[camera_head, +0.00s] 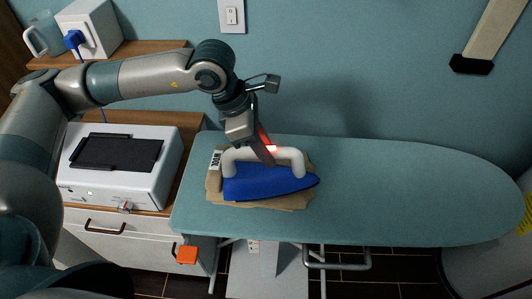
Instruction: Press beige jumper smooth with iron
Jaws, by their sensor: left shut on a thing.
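A blue iron (262,185) with a white handle lies on top of the beige jumper (290,202), near the left end of the teal ironing board (400,190). The jumper shows only around the iron's edges; the rest is hidden beneath it. My left gripper (268,156) reaches down from above and is shut on the iron's white handle. A red glow shows at the fingers. The iron's pointed end faces right. My right gripper is not in view.
A white machine (150,185) with a black top stands on a wooden-topped cabinet left of the board. A shelf (140,52) above holds a white box and a jug. The board's right half is clear. A wall switch (231,15) is behind.

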